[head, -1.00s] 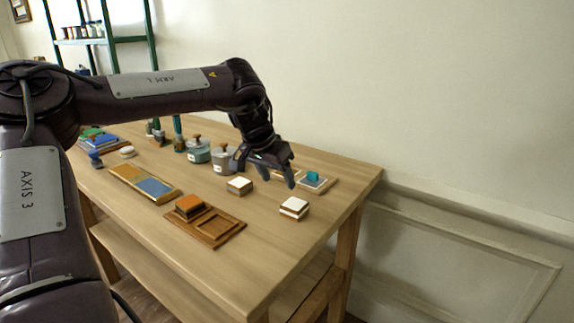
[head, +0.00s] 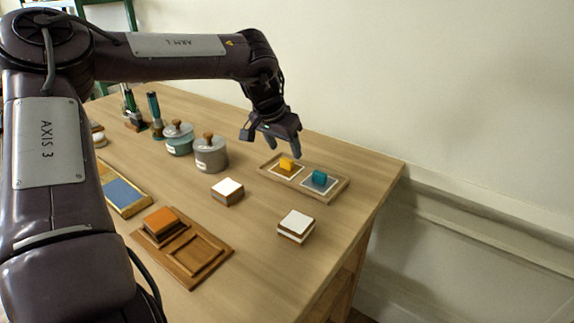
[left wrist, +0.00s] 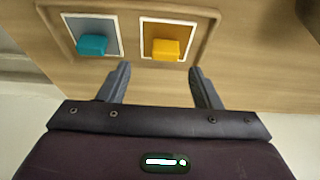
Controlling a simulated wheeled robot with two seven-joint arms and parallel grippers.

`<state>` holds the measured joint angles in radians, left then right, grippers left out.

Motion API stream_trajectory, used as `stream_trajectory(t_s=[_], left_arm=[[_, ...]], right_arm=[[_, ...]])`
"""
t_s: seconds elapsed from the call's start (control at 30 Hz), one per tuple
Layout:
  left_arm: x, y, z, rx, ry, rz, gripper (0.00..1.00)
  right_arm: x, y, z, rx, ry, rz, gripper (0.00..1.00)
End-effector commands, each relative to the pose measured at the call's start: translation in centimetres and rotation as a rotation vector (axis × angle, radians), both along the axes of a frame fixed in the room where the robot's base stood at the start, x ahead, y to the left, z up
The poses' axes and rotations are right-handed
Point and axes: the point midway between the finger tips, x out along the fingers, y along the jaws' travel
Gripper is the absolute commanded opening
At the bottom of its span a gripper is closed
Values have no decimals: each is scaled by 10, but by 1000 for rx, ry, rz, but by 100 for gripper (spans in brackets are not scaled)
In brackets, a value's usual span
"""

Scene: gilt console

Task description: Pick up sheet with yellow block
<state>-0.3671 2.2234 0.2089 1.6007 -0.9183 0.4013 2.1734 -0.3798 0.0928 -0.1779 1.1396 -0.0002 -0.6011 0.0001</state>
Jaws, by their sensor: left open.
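The sheet with the yellow block (head: 286,165) lies in the left half of a shallow wooden tray (head: 336,194). In the left wrist view the yellow block (left wrist: 166,49) sits on a white-edged sheet (left wrist: 188,33). A sheet with a teal block (head: 319,178) lies beside it in the same tray; the teal block also shows in the left wrist view (left wrist: 92,45). My left gripper (head: 283,153) is open and empty, just above and behind the yellow block. In the left wrist view its fingertips (left wrist: 157,70) point toward the tray, apart from the block. My right gripper is out of view.
Two white-topped blocks (head: 296,226) (head: 228,190) stand in front of the tray. Lidded jars (head: 211,155) (head: 178,139) stand to the left. A wooden board with an orange-topped block (head: 161,222) lies at the front. The wall runs close behind the table.

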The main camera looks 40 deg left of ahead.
Motion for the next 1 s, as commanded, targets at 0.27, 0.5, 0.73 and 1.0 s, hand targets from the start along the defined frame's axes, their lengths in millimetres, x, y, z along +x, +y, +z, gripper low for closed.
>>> stream_trajectory(t_s=[0.27, 0.5, 0.73, 1.0], left_arm=[[12, 7, -38, 2, 3, 1, 58], [15, 7, -42, 0, 0, 1, 58], [15, 7, -42, 0, 0, 1, 37], [15, 7, -42, 0, 0, 1, 10]], right_arm=[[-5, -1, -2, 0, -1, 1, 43], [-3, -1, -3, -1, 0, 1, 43], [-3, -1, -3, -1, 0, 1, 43], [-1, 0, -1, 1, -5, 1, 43]])
